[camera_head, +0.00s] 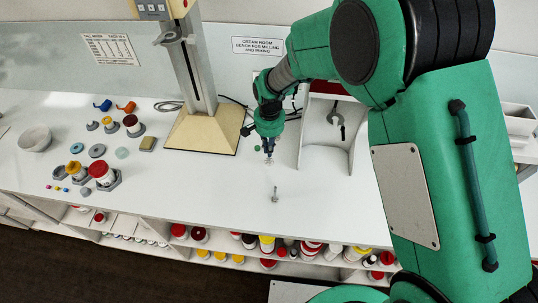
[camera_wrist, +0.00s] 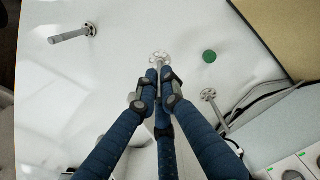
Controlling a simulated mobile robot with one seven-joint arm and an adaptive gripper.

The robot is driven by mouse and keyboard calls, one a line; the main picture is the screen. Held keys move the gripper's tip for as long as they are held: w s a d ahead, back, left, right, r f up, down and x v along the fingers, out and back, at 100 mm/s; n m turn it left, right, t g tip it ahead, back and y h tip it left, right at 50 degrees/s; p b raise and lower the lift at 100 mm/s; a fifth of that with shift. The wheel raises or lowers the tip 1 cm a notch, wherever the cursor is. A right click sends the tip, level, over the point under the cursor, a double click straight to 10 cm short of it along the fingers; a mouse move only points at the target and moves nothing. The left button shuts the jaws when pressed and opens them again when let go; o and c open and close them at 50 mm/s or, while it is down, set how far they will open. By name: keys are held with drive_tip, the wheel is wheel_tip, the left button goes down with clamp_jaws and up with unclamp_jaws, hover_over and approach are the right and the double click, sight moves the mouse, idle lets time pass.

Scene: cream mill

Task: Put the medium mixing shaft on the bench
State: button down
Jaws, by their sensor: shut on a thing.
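My gripper (camera_head: 268,148) is over the middle of the white bench (camera_head: 225,185), in front of the stand. In the wrist view, its blue fingers (camera_wrist: 157,92) are shut around a mixing shaft whose pale, holed disc (camera_wrist: 160,58) shows beyond the fingertips. I take this as the medium mixing shaft; most of its rod is hidden by the fingers. The disc is close to the bench top; I cannot tell whether it touches. Another shaft (camera_head: 275,196) is on the bench nearer the front edge, also in the wrist view (camera_wrist: 75,35). A third shaft (camera_wrist: 210,97) shows at right in the wrist view.
A green disc (camera_wrist: 209,56) lies near the held shaft. The stand's beige base (camera_head: 203,128) is left of my gripper, with cables behind. A white open-sided holder (camera_head: 325,158) is at right. Jars and weights crowd the left; bench between is clear.

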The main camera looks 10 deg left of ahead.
sight(269, 161)
drive_tip(key=shift+f, duration=1.9)
drive_tip(key=shift+f, duration=0.15)
drive_tip(key=c, duration=1.9)
unclamp_jaws()
wheel_tip(269, 161, up, 12)
drive_tip(key=shift+r, duration=0.2)
